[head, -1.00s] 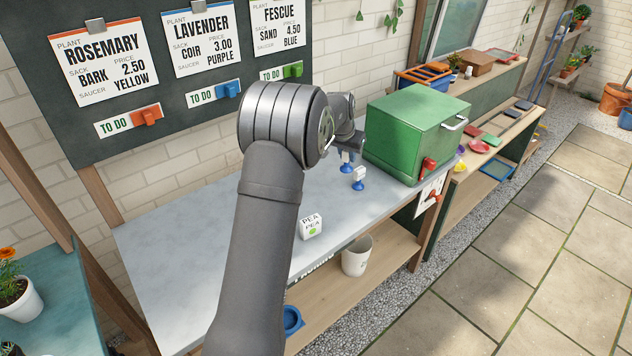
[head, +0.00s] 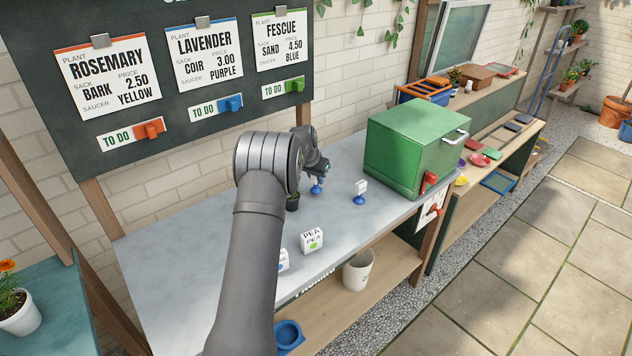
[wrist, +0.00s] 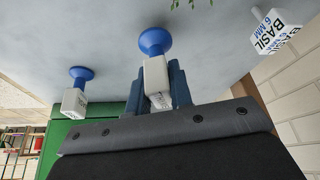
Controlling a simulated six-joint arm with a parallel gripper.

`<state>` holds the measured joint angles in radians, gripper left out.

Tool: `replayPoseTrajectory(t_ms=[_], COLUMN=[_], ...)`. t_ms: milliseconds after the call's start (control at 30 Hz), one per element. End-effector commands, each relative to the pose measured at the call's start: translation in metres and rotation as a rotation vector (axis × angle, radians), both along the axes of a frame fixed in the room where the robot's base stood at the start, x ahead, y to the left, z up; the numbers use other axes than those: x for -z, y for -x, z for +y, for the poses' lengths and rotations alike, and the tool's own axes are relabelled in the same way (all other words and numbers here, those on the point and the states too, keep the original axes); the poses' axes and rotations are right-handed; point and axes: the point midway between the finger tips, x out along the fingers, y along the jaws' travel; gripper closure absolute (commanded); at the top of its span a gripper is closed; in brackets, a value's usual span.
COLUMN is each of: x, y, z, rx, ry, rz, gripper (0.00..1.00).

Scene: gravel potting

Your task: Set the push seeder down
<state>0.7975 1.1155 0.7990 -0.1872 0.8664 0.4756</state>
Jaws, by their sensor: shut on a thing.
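The push seeder has a white block body (wrist: 157,82) and a round blue foot (wrist: 155,41). My gripper (wrist: 160,88) is shut on its white body, with a dark blue finger on each side. In the head view my gripper (head: 319,172) is over the grey bench, left of the green box, and the blue foot (head: 316,188) shows below it. The foot is close to the bench top; I cannot tell whether it touches. A second white seeder with a blue foot (head: 360,192) stands to the right, and shows at left in the wrist view (wrist: 76,97).
The green box (head: 415,145) stands at the bench's right end. A white PEA block (head: 312,240) lies near the front edge. A BASIL block (wrist: 278,32) shows in the wrist view. The left bench top is clear.

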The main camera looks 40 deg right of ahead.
Motion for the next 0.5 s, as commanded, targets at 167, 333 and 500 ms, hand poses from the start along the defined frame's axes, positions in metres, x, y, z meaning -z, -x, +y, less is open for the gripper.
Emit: replayPoseTrajectory(t_ms=[167, 333, 500], x=[0.017, 0.016, 0.020], y=[0.000, 0.000, 0.000], z=[0.000, 0.000, 0.000], rx=[0.000, 0.000, 0.000], ry=[0.001, 0.001, 0.000], rz=[-0.001, -0.001, -0.001], gripper=[1.00, 1.00, 0.78])
